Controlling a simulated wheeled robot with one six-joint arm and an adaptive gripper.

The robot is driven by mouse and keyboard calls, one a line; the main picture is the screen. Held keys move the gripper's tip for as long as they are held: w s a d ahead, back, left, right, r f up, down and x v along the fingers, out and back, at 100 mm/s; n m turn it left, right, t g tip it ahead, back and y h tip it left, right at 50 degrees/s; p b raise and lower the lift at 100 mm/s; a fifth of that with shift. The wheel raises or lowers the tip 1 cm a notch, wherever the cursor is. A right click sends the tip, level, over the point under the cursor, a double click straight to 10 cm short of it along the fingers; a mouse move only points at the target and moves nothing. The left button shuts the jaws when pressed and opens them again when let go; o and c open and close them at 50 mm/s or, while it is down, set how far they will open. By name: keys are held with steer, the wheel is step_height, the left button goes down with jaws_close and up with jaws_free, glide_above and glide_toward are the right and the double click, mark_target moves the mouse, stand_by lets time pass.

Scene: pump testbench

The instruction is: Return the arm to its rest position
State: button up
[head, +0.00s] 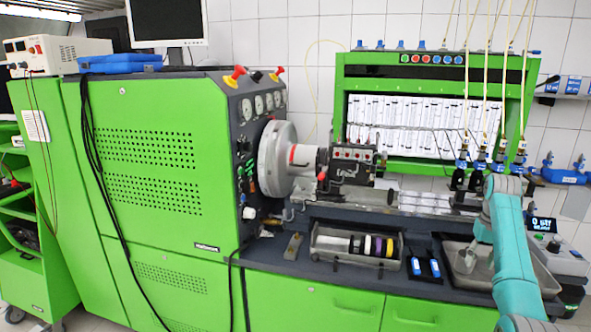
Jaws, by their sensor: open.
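My teal arm (513,250) rises from the lower right corner and bends at a grey-teal elbow (503,186) in front of the bench. From there it reaches back down toward the grey metal tray (545,280) at the right end of the bench. My gripper (468,262) is small and grey, low over the left part of this tray. It is open, and no held object shows. The arm hides part of the tray, and whether the fingertips touch anything in it cannot be made out.
Several injectors with hoses (480,165) hang close behind the elbow. A small display (542,225) stands right of the arm. The green test bench (150,180) fills the left.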

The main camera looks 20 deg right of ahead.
steer(key=a+f+t+h, duration=0.1)
steer(key=a+f, duration=0.4)
steer(key=f, duration=0.4)
steer(key=w+a+f+n+t, duration=0.1)
steer(key=a+f, duration=0.4)
steer(key=f, duration=0.4)
steer(key=a+f+t+h, duration=0.1)
steer(key=a+f, duration=0.3)
steer(key=f, duration=0.5)
steer(key=s+a+f+n+t, duration=0.1)
steer(key=s+a+f+t, duration=0.1)
steer(key=s+a+f, duration=0.6)
steer(key=s+a+f+n+t, duration=0.1)
steer(key=s+a+f, duration=0.35)
steer(key=a, duration=0.55)
steer(key=s+a+r+n+t, duration=0.1)
steer(key=s+a+r+t, duration=0.15)
steer(key=s+a, duration=0.6)
steer(key=s+a+r+n+t, duration=0.1)
steer(key=s+a+r+t, duration=0.15)
steer(key=s+a, duration=0.65)
steer(key=s+a+r+n+t+y, duration=0.1)
steer(key=s+r+t+y, duration=0.1)
steer(key=s+r, duration=1.6)
step_height(320, 180, up, 5)
steer(key=shift+s+a+f+t, duration=0.15)
steer(key=shift+s+a+t, duration=0.2)
steer(key=shift+t, duration=0.45)
steer(key=shift+o, duration=0.5)
